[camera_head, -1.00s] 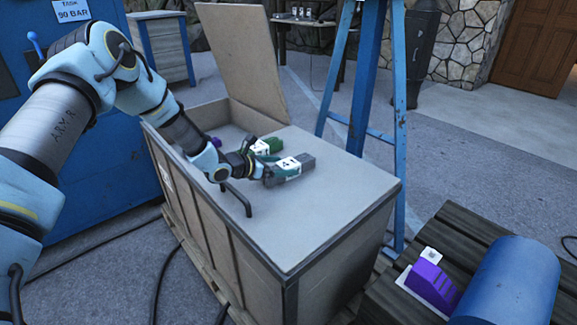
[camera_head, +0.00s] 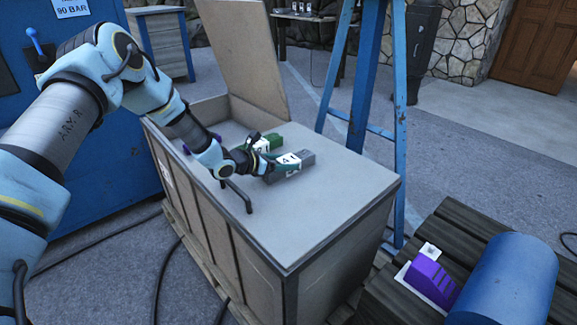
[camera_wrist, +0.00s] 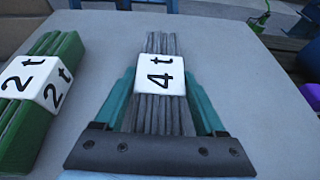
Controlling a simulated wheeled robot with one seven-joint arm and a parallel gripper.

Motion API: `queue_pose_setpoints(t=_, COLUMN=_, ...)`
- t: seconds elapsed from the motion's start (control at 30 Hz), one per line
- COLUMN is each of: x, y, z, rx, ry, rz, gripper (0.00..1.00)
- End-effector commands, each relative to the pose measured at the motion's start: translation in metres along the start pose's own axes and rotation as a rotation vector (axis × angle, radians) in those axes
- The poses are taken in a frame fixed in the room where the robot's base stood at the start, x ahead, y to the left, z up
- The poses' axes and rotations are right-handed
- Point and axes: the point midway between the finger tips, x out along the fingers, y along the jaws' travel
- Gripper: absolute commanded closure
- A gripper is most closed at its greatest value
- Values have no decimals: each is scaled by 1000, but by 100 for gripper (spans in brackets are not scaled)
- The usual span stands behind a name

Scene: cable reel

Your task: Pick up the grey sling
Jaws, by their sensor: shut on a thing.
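The grey sling (camera_head: 302,160) is a folded grey bundle with a white label marked 4 t, lying on the top of the wooden crate (camera_head: 312,222). In the wrist view the grey sling (camera_wrist: 157,112) runs lengthwise between the two teal fingers of my gripper (camera_wrist: 158,92). The fingers are shut on its sides, on either side of the label. In the head view my gripper (camera_head: 272,164) reaches it from the left. I cannot tell whether the sling is clear of the crate top.
A green sling (camera_head: 272,140) marked 2 t lies just behind; it is at the left in the wrist view (camera_wrist: 38,100). A purple sling (camera_head: 433,282) lies on a dark slatted surface beside a blue cylinder (camera_head: 508,285). A blue stand (camera_head: 367,80) rises behind the crate.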

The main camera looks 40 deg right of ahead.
Motion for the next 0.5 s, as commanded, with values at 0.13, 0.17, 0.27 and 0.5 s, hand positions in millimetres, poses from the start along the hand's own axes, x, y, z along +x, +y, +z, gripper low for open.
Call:
queue_pose_setpoints(t=0.13, x=0, y=0, z=0, rx=1, ry=0, rz=0, gripper=87)
queue_pose_setpoints(t=0.17, x=0, y=0, z=0, rx=1, ry=0, rz=0, gripper=90)
queue_pose_setpoints(t=0.27, x=0, y=0, z=0, rx=1, ry=0, rz=0, gripper=100)
queue_pose_setpoints(t=0.5, x=0, y=0, z=0, rx=1, ry=0, rz=0, gripper=100)
